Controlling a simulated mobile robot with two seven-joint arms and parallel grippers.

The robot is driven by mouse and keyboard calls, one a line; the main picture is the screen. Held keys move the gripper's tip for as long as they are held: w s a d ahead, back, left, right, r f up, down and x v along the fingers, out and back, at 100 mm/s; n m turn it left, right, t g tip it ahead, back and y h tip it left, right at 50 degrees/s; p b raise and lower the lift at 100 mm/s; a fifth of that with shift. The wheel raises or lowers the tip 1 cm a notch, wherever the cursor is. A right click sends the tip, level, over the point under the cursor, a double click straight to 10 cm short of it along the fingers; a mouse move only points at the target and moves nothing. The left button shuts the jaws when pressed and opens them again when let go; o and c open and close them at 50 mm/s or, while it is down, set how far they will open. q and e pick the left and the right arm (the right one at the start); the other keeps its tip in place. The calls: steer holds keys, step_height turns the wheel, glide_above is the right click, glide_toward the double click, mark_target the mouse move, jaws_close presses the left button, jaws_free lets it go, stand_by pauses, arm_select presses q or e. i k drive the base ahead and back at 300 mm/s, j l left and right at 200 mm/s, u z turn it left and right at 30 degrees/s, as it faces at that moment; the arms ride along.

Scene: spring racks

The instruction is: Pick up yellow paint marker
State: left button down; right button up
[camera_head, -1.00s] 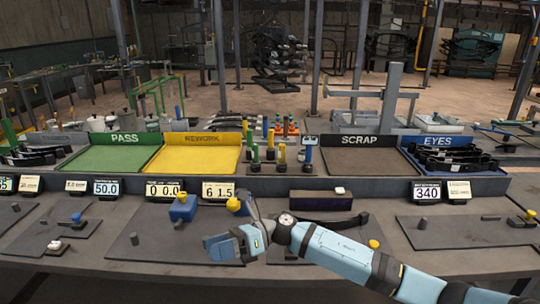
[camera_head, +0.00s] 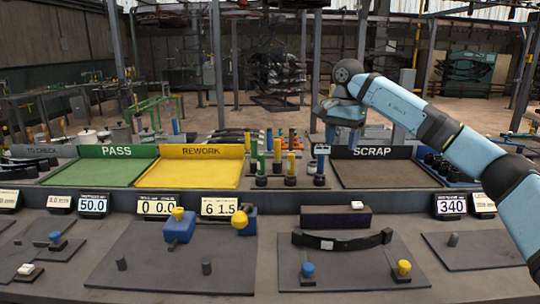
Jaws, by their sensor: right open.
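Two yellow paint markers stand upright in dark round bases in the marker group at the middle of the bench: one at the front (camera_head: 291,164) and one slightly behind and left (camera_head: 277,151). Green markers (camera_head: 261,165) stand to their left and a blue marker (camera_head: 320,164) to their right. My right gripper (camera_head: 336,126) is open, raised above and to the right of the yellow markers, apart from them. Its fingers are small and partly hard to make out. My left gripper is not in view.
A yellow REWORK tray (camera_head: 190,176) and a green PASS tray (camera_head: 95,173) lie left of the markers. A brown SCRAP tray (camera_head: 378,175) lies right. A dark leaf spring (camera_head: 342,241) lies on the front right fixture plate.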

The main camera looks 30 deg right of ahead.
mark_target(278, 147)
steer(key=i, duration=1.2)
